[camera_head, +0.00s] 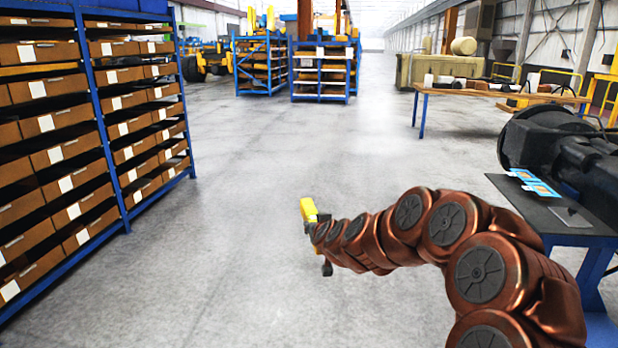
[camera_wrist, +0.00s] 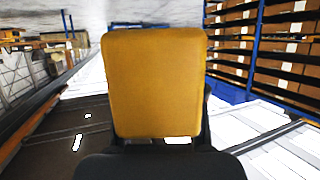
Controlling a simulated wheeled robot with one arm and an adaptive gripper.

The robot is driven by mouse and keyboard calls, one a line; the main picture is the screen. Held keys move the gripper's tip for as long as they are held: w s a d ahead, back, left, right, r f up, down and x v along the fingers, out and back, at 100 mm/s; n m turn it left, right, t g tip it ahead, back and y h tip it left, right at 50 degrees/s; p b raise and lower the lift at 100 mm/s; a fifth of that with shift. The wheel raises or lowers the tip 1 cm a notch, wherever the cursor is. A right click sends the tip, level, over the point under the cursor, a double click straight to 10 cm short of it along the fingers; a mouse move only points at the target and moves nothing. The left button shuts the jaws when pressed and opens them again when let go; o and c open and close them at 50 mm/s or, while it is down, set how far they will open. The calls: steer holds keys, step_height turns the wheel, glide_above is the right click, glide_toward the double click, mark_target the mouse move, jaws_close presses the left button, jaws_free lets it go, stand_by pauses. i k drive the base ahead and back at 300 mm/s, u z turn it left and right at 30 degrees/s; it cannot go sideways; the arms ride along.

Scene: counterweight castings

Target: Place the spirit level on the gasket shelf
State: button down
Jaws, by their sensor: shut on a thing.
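A yellow block-like thing, which looks like the spirit level (camera_head: 309,209), is held at the end of my copper-coloured arm, above the open floor. In the wrist view the yellow spirit level (camera_wrist: 153,82) fills the middle of the picture, close to the camera. My gripper (camera_head: 318,226) is shut on it; the fingers are mostly hidden, with dark gripper parts at the bottom of the wrist view. No shelf in view can be made out for sure as the gasket shelf.
Blue racks with brown boxes (camera_head: 93,130) stand at the left. More blue racks (camera_head: 322,72) stand at the back. A wooden-topped table (camera_head: 500,94) is at the back right. A dark table (camera_head: 560,234) with a black machine is at the right. The middle floor is clear.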

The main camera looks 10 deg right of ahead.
mark_target(538, 215)
steer(key=z, duration=0.05)
steer(key=i, duration=1.55)
steer(key=z, duration=0.9)
steer(key=i, duration=1.3)
steer(key=z, duration=0.9)
